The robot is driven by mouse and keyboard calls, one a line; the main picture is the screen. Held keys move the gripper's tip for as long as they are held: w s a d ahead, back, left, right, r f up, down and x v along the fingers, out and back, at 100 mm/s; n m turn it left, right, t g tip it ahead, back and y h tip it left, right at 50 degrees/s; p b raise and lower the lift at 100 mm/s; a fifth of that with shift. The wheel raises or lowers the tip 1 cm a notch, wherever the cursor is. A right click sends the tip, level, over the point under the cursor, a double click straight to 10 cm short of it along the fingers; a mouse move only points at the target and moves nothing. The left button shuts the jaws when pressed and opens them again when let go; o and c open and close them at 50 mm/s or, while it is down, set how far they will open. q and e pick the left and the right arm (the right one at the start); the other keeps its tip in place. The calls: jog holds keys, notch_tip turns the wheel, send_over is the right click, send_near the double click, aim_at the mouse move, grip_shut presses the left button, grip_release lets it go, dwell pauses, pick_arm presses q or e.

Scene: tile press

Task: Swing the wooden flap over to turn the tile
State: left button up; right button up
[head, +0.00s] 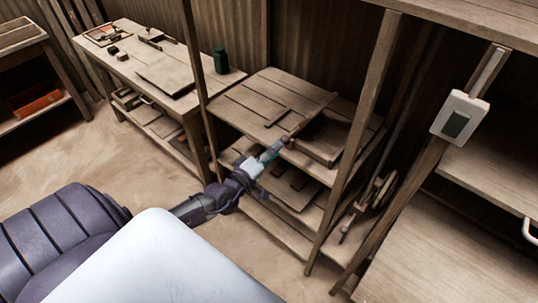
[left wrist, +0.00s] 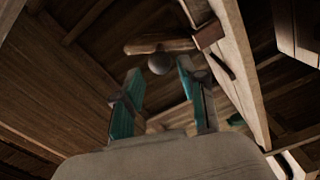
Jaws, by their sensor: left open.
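The tile press stands on the wooden bench as a shallow wooden box (head: 322,158) with a dark interior. A thin wooden board, which looks like the flap (head: 314,112), stands raised along the box's left side. My left gripper (head: 278,146) is at the near end of this board; I cannot tell whether they touch. In the left wrist view the gripper (left wrist: 160,82) has its teal fingers apart and nothing between them. A round grey knob (left wrist: 159,64) and a wooden bar (left wrist: 160,45) show just beyond the fingertips. I cannot make out the tile. My right gripper is not in view.
The bench top (head: 248,100) left of the box is mostly clear. Wooden posts (head: 358,130) stand right of it. A side table (head: 180,75) with a green bottle (head: 221,60) is at the back left. A white switch box (head: 460,117) hangs on the right post.

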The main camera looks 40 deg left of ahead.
pick_arm(q)
jog(key=shift+s+a, duration=0.1)
jog(key=shift+s, duration=1.05)
jog(key=s+a+f+n+g+y+b, duration=0.1)
jog(key=s+f+n+g, duration=0.3)
jog(key=f+n, duration=0.65)
jog(key=s+a+f+n+g+y+b, duration=0.1)
jog(key=s+f+n+g+y, duration=0.1)
jog(key=s+f+n, duration=0.65)
jog(key=s+a+f+n+g+y+b, duration=0.1)
jog(key=s+a+f+n+g, duration=0.15)
jog(key=f+n, duration=0.95)
jog(key=s+d+f+n+g, duration=0.2)
jog(key=s+d+f+n, duration=0.3)
jog(key=s+n, duration=0.3)
jog(key=s+d+f+n+g+h+b, duration=0.1)
jog(key=s+d+f+n+g, duration=0.2)
jog(key=s+f+n, duration=0.5)
jog(key=s+d+f+n+g+h, duration=0.1)
jog(key=s+d+f+n+g, duration=0.2)
jog(key=s+d+f+n, duration=0.3)
jog(key=s+f+n, duration=0.1)
jog(key=s+n, duration=0.2)
jog(key=s, duration=0.2)
jog(key=shift+s+d+b, duration=0.3)
jog(key=shift+s, duration=0.1)
